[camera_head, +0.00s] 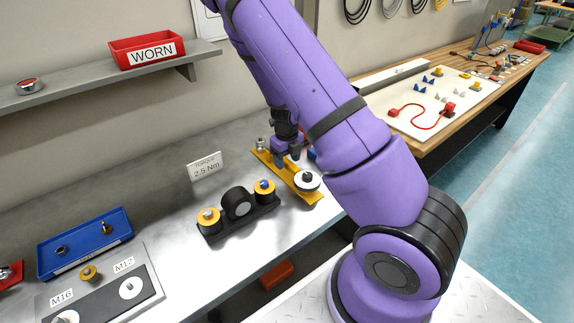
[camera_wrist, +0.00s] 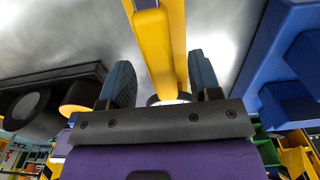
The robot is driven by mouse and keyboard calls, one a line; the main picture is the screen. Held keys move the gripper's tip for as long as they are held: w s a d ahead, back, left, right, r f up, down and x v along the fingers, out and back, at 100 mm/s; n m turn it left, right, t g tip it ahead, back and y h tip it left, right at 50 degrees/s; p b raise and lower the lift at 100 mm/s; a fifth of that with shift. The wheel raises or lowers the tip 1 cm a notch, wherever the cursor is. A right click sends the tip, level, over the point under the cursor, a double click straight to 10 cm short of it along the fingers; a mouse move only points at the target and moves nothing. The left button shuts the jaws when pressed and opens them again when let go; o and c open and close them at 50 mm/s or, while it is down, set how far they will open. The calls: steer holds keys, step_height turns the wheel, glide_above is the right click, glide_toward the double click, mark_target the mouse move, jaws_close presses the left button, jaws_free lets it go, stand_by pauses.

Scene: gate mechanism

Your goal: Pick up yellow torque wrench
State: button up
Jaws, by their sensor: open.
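The yellow torque wrench (camera_head: 268,159) appears as a long yellow bar lying on the grey metal bench, below the placard reading 2.5 Nm and to its right. My gripper (camera_head: 285,153) is over its middle, pointing down, and hides part of it. In the wrist view, the yellow wrench (camera_wrist: 160,55) runs lengthwise between the two dark fingertips of my open gripper (camera_wrist: 161,78). Gaps show on both sides of the bar, so the fingers are apart from it. Whether they reach down beside it I cannot tell.
A black fixture (camera_head: 238,208) with yellow-rimmed knobs stands close left of the wrench. A blue object (camera_wrist: 295,70) is close on the right in the wrist view. A white disc with a black knob (camera_head: 308,179) is at the wrench's near end. A blue tray (camera_head: 85,243) lies left.

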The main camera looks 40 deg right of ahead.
steer(key=shift+f, duration=1.3)
jaws_close()
steer(key=shift+r, duration=0.1)
